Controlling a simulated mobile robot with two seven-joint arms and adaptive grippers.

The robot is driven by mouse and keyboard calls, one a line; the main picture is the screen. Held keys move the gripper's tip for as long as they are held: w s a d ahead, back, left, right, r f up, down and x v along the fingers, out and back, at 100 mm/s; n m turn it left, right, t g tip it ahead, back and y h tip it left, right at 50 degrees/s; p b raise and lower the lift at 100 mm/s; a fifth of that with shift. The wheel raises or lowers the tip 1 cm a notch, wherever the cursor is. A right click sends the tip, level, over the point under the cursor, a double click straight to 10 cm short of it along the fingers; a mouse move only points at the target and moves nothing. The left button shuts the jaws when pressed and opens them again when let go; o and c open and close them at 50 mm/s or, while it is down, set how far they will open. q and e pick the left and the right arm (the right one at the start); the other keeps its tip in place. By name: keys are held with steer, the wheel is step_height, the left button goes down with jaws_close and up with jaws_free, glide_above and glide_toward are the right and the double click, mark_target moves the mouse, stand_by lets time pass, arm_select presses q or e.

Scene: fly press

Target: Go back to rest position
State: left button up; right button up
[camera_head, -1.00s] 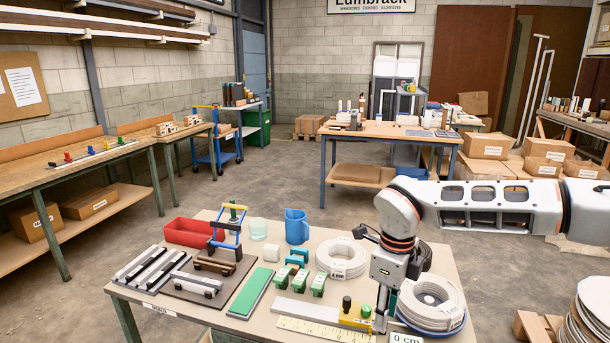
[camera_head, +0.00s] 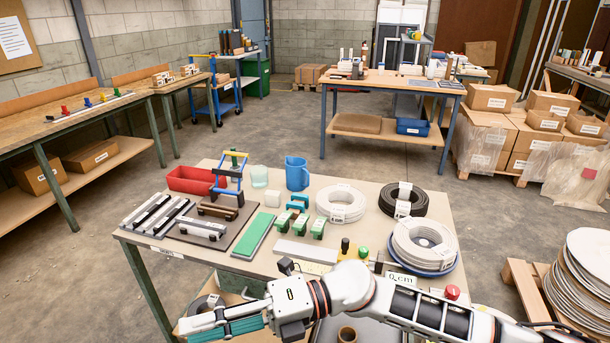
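My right arm comes in from the lower right and lies across the front of the work table (camera_head: 345,183). My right gripper (camera_head: 222,324) is in front of the table's front edge, pointing left. Its teal finger pads show from the side, and the gap between them is not clear. I see nothing held in it. My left gripper is out of view.
The table holds a red bin (camera_head: 190,179), a blue jug (camera_head: 297,173), green-topped blocks (camera_head: 300,226), a green strip (camera_head: 254,234) and cable coils (camera_head: 424,243). A stack of discs (camera_head: 585,270) stands at the right.

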steer(key=w+d+r+m+t+y, duration=0.25)
steer(key=w+m+t+y, duration=0.35)
steer(key=m+t, duration=0.6)
steer(key=w+d+f+m+t+h, duration=0.7)
steer(key=d+f+m+t+h, duration=0.3)
steer(key=d+m, duration=0.4)
steer(key=s+d+f+m+g+h, duration=0.2)
steer(key=s+d+f+m+h, duration=0.1)
steer(key=f, duration=0.6)
steer(key=s+d+f+m+g+h, duration=0.1)
steer(key=s+d+f+m+h, duration=0.2)
steer(key=s+d+f+m, duration=0.2)
steer(key=s+d+f+m+g+h, duration=0.2)
steer(key=s+d+f, duration=0.4)
steer(key=d+f, duration=0.5)
steer(key=shift+s+d+f+m+g+h, duration=0.2)
steer(key=shift+s+f+m+g+h, duration=0.15)
steer(key=shift+f+m+h, duration=0.65)
steer(key=shift+r, duration=0.2)
